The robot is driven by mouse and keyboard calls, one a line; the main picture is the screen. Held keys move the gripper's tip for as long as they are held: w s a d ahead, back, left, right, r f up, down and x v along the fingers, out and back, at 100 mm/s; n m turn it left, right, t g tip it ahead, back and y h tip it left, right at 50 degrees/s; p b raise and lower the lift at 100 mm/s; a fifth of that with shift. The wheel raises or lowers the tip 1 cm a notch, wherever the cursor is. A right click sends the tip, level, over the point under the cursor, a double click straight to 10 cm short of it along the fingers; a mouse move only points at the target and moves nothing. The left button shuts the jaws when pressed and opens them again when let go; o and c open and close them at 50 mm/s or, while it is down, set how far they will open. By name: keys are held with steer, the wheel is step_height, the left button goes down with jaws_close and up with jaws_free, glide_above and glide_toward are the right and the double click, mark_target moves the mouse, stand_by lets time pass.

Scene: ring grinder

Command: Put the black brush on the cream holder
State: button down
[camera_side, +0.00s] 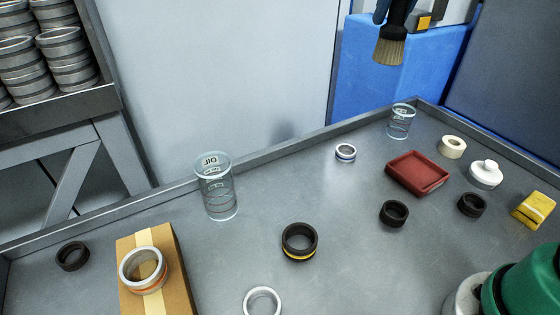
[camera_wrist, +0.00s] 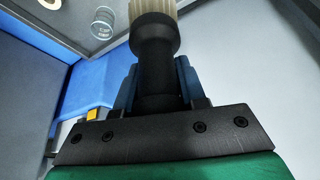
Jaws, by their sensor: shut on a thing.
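The black brush (camera_side: 391,42) hangs at the top of the side view, bristles down and slightly tilted, well above the table. My gripper (camera_wrist: 157,85) has its blue fingers shut on either side of the brush's black handle (camera_wrist: 153,45) in the wrist view. In the side view only a bit of the fingers shows at the top edge. The cream holder (camera_side: 452,146) looks like a short, hollow cream ring on the right part of the table. It stands apart from the brush, with nothing on it.
A white knobbed piece (camera_side: 486,175), red tray (camera_side: 418,175), clear beaker (camera_side: 401,122) and yellow block (camera_side: 534,209) stand near the holder. Several rings, another beaker (camera_side: 217,187) and a cardboard box (camera_side: 155,265) are spread over the grey table. A raised rim (camera_side: 300,144) edges it.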

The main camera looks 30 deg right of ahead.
steer(key=s+d+m+h, duration=0.2)
steer(key=d+m, duration=0.3)
steer(key=d, duration=1.1)
steer(key=m+g, duration=0.2)
steer(key=m, duration=0.1)
glide_above(454, 139)
steer(key=f, duration=0.2)
step_height(454, 139, down, 19)
steer(key=shift+f, duration=0.2)
steer(key=c, duration=0.5)
jaws_free()
steer(key=shift+f, duration=0.1)
